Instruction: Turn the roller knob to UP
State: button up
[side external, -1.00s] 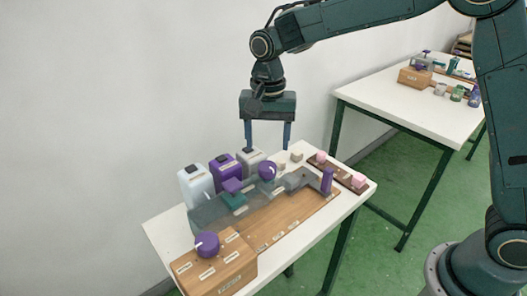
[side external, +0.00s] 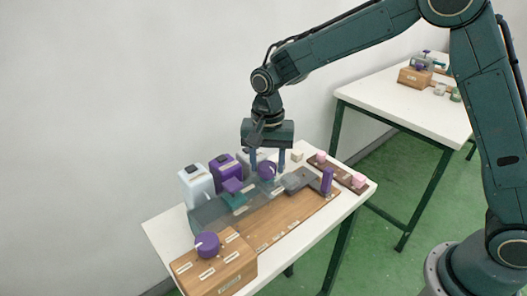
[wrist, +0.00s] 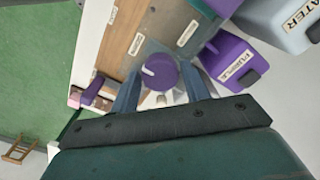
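A round purple knob (side external: 267,170) with a white pointer mark stands on the grey part of the wooden panel. In the wrist view the knob (wrist: 162,72) lies between and just beyond my fingertips, and its mark points to the left. My gripper (side external: 267,171) is open and points down, one finger on each side of the knob with gaps showing. In the wrist view my gripper (wrist: 165,80) holds nothing. A second purple knob (side external: 207,245) sits on a wooden box at the front left.
White (side external: 196,185) and purple (side external: 225,170) containers stand close behind the panel. A purple upright handle (side external: 327,181) and pink blocks (side external: 358,180) are at the right. A second table (side external: 400,105) stands at the back right.

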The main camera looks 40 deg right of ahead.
jog(key=c, duration=0.5)
jog(key=shift+c, duration=0.2)
jog(key=shift+n, duration=0.3)
jog(key=n, duration=1.7)
jog(key=shift+n, duration=0.3)
